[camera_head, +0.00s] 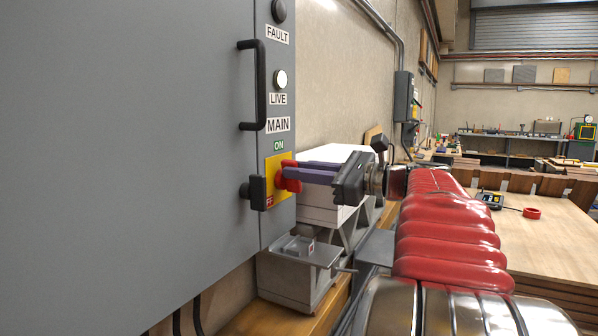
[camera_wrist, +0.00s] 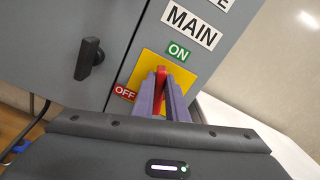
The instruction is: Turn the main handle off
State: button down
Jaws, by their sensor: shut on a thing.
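The red main handle (camera_head: 286,180) sits on a yellow plate (camera_head: 271,168) on the side of a grey cabinet, below the MAIN label and the green ON label. My gripper (camera_head: 297,171) reaches in from the right, its purple fingers shut on the handle. In the wrist view, the red handle (camera_wrist: 160,92) stands between the two fingers, with its upper end toward the green ON label (camera_wrist: 178,52). The red OFF label (camera_wrist: 124,93) lies to the left of the fingers. The fingers hide part of the handle and plate, so its exact angle is hard to tell.
A black door latch (camera_head: 256,192) projects just left of the plate, close to my fingertips. A long black pull handle (camera_head: 262,85) is higher on the cabinet. White blocks (camera_head: 322,214) stand behind and below my gripper. A wooden table (camera_head: 540,238) stands at the right.

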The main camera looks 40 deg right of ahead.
jog(key=n, duration=0.2)
jog(key=a+n, duration=0.1)
jog(key=shift+s+f+n, duration=0.2)
jog(key=shift+f+n, duration=0.1)
jog(key=shift+n, duration=0.1)
jog(key=n, duration=0.3)
jog(key=shift+s+a+f+n, duration=0.15)
jog(key=shift+a+f+n, duration=0.15)
jog(key=shift+f, duration=0.1)
jog(key=n, duration=0.1)
jog(key=f+n, duration=0.1)
jog(key=n, duration=0.1)
jog(key=shift+a+n, duration=0.15)
jog(key=shift+n, duration=0.15)
jog(key=shift+s+f+n, duration=0.1)
jog(key=shift+f+n, duration=0.1)
jog(key=shift+n, duration=0.55)
jog(key=shift+f+n, duration=0.15)
jog(key=shift+n, duration=0.6)
jog(key=shift+f, duration=0.1)
jog(key=c, duration=1.8)
grip_release()
jog(key=shift+o, duration=0.2)
jog(key=shift+r, duration=0.2)
